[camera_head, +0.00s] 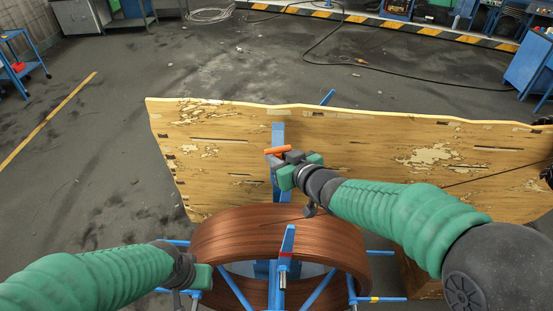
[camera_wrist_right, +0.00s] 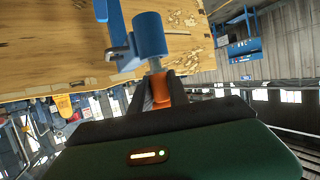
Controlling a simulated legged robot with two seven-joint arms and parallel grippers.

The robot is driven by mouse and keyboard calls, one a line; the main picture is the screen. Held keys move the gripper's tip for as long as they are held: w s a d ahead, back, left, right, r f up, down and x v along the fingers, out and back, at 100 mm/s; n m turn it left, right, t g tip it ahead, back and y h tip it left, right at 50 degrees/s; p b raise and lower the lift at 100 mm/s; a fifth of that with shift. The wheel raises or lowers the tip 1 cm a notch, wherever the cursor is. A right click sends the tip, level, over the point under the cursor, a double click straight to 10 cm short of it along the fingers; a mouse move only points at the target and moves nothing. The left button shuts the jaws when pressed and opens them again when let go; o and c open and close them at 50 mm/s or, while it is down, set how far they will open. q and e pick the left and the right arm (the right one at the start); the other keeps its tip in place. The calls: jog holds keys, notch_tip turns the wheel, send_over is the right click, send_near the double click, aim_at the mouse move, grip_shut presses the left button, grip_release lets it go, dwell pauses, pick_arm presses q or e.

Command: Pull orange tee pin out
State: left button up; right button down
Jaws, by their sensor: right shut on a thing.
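The orange tee pin (camera_head: 277,149) shows at the upper middle of the head view, in front of the wooden board and beside the blue post (camera_head: 278,133). My right gripper (camera_head: 279,158) is shut on it. In the right wrist view the orange part (camera_wrist_right: 160,90) sits between the two dark fingers. A short grey shaft (camera_wrist_right: 154,65) shows between it and a blue cylinder (camera_wrist_right: 150,35). Whether the shaft is still inside the cylinder is hard to tell. My left gripper (camera_head: 203,277) is low at the left of the copper coil, its fingers not clear.
The copper-coloured pipe coil (camera_head: 222,235) sits on a blue frame with spokes (camera_head: 232,289) below the right arm. A large wooden board (camera_head: 200,150) stands behind it. Open grey floor lies beyond, with a black cable (camera_head: 310,47) and a blue cart (camera_head: 20,65) at left.

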aim_at(277, 148)
jog(key=shift+r+p, duration=2.75)
jog(key=shift+r, duration=0.35)
